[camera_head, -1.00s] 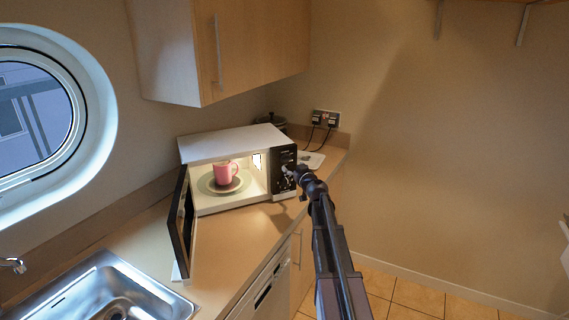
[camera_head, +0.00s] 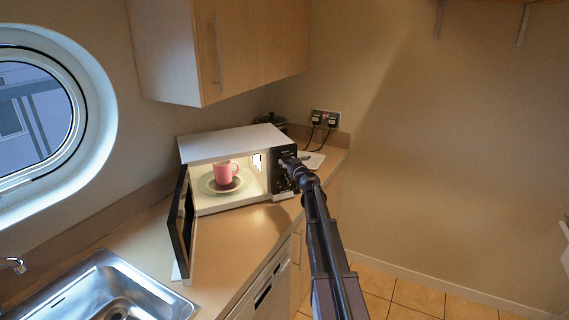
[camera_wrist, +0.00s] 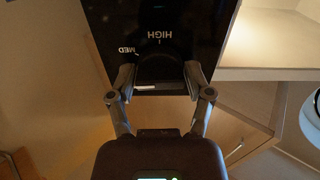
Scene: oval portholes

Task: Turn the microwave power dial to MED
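The microwave (camera_head: 225,143) stands on the counter with its door (camera_head: 182,222) swung open to the left. Its black control panel (camera_head: 283,187) is on the right, partly covered by my gripper (camera_head: 291,168). In the wrist view the panel (camera_wrist: 205,20) shows HIGH (camera_wrist: 160,33) upside down and MED (camera_wrist: 128,50) tilted beside it. A dark power dial (camera_wrist: 161,70) sits between my gripper's (camera_wrist: 159,80) two spread fingers. A pale mark (camera_wrist: 146,87) shows near the dial's lower left. Firm contact between fingers and dial cannot be made out.
A pink mug (camera_head: 226,172) stands on a plate inside the lit microwave. A sink (camera_head: 105,290) is at the lower left and a cupboard (camera_head: 240,45) hangs above. A dark pot (camera_head: 272,119) and wall sockets (camera_head: 326,119) are behind. The front counter is clear.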

